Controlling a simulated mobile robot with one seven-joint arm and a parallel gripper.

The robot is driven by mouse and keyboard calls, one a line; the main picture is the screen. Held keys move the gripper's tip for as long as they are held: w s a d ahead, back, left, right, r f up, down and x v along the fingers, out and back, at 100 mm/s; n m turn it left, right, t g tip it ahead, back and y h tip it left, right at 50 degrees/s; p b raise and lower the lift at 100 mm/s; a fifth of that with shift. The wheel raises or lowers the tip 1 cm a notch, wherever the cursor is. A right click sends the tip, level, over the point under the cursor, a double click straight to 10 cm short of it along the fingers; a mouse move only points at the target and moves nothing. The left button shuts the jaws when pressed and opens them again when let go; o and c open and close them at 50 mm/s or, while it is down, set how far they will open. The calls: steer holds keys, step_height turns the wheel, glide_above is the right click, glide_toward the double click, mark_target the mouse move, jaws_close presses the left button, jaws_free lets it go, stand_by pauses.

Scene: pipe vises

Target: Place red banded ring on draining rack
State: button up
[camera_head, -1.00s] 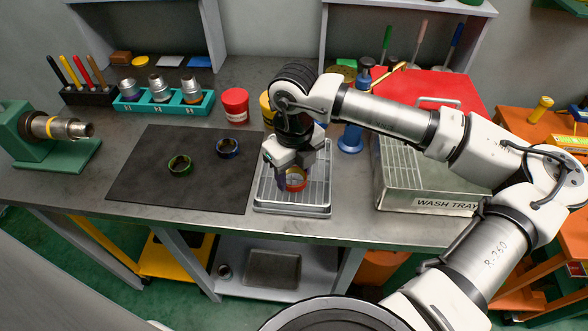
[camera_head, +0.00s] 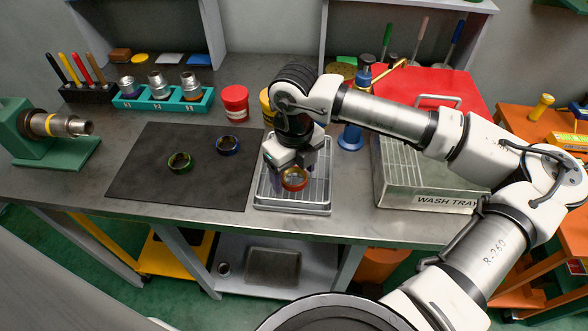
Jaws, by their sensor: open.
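The red banded ring (camera_head: 294,179) lies on the draining rack (camera_head: 292,209), a pale wire rack in a tray at the middle of the bench. My gripper (camera_head: 291,172) is open, pointing down over the rack, with its fingers around or just above the ring. The fingertips partly hide the ring and the wires behind it, so I cannot tell whether they touch it. A green banded ring (camera_head: 180,163) and a blue banded ring (camera_head: 228,145) lie on the dark mat.
The dark mat (camera_head: 140,195) is left of the rack. A metal wash tray (camera_head: 425,190) with a red lid (camera_head: 435,92) stands to the right, under my arm.

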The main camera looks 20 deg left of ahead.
step_height(320, 180, up, 12)
steer(key=b, duration=0.2)
steer(key=shift+r, duration=0.1)
stand_by(0.3)
